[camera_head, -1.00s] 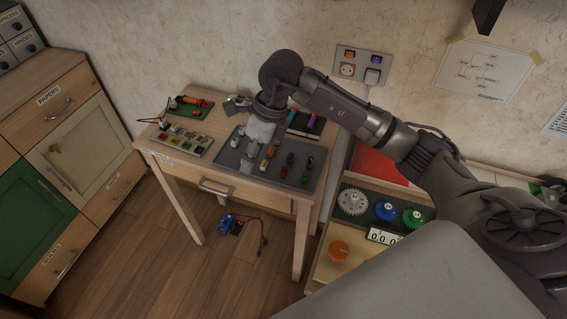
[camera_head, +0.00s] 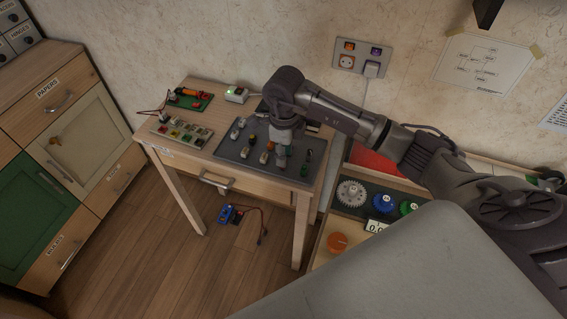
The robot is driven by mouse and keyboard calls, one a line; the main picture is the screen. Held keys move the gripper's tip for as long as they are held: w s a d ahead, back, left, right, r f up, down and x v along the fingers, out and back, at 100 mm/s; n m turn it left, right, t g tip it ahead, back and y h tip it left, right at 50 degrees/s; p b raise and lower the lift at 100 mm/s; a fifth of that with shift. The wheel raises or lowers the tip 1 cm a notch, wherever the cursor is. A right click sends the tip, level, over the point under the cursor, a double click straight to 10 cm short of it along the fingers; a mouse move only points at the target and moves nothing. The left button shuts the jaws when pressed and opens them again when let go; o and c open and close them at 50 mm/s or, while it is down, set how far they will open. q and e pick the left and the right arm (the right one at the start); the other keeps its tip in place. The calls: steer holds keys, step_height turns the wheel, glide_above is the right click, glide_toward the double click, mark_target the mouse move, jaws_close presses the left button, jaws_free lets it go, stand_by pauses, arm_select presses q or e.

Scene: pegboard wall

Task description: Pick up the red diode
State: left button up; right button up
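My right gripper (camera_head: 284,152) points down over the grey tray (camera_head: 228,153) on the small wooden table, among the small components on the tray's right half. Its fingers are small and dark here, and I cannot tell whether they are open or shut. A small white and reddish component (camera_head: 264,157) stands just left of the gripper. A green component (camera_head: 305,170) stands to its right. I cannot tell for sure which piece is the red diode, and the gripper hides part of the tray. My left gripper is not in view.
A board with coloured pieces (camera_head: 182,132) lies left of the tray, and a green board (camera_head: 190,101) with an orange part lies behind it. Gears (camera_head: 351,193) sit on the right-hand bench. Cabinets stand at left.

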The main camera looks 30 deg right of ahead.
steer(key=shift+w+f+p, duration=0.1)
steer(key=shift+f+p, duration=0.25)
steer(key=shift+f, duration=1.65)
steer(key=c, duration=0.4)
steer(key=shift+c, duration=0.2)
steer(key=shift+r, duration=0.2)
